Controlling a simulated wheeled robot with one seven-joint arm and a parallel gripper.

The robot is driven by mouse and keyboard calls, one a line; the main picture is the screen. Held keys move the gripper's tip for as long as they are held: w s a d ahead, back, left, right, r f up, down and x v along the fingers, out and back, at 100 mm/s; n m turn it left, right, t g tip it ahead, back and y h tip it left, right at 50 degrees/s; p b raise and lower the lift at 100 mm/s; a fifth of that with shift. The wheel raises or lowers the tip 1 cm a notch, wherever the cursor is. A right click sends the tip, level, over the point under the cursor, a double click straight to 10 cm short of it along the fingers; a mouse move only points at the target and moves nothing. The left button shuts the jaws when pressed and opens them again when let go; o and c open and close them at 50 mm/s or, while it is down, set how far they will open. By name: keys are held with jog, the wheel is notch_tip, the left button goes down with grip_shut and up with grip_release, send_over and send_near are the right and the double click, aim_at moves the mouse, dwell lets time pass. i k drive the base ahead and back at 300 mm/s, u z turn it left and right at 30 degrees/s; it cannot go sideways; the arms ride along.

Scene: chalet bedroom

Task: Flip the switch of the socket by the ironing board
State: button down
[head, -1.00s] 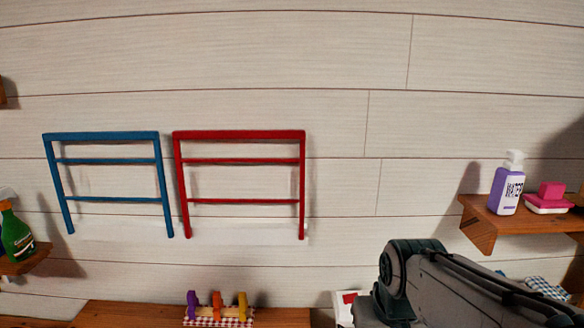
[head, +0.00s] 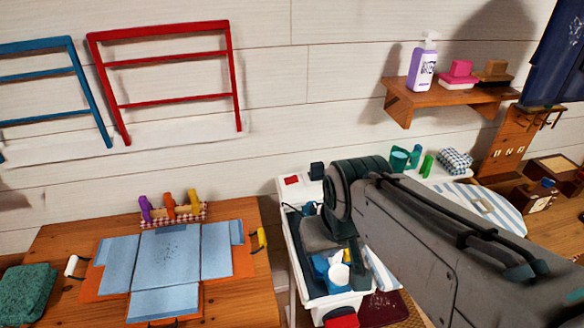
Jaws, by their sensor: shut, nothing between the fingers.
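A white box-like piece with a red square on its face (head: 291,181) is against the wall, left of my arm, in the head view. It may be the socket with its switch, but I cannot be sure. A dark blue knob or plug (head: 316,171) is at its right end. The ironing board (head: 492,207), with a blue-and-white striped cover, shows at the right, partly hidden behind my arm. My arm reaches in from the lower right and bends down by the white piece.
A white bin (head: 345,302) with several items is below my arm. A wooden table (head: 60,240) with blue folded cloth (head: 165,258) is at left. A wooden shelf (head: 430,103) with a purple bottle (head: 422,70) juts from the wall. Red (head: 165,67) and blue racks (head: 45,85) hang left.

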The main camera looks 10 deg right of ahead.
aim_at(293, 180)
jog(key=k, duration=0.8)
jog(key=u, duration=0.75)
jog(key=i, duration=0.9)
jog(key=z, duration=1.15)
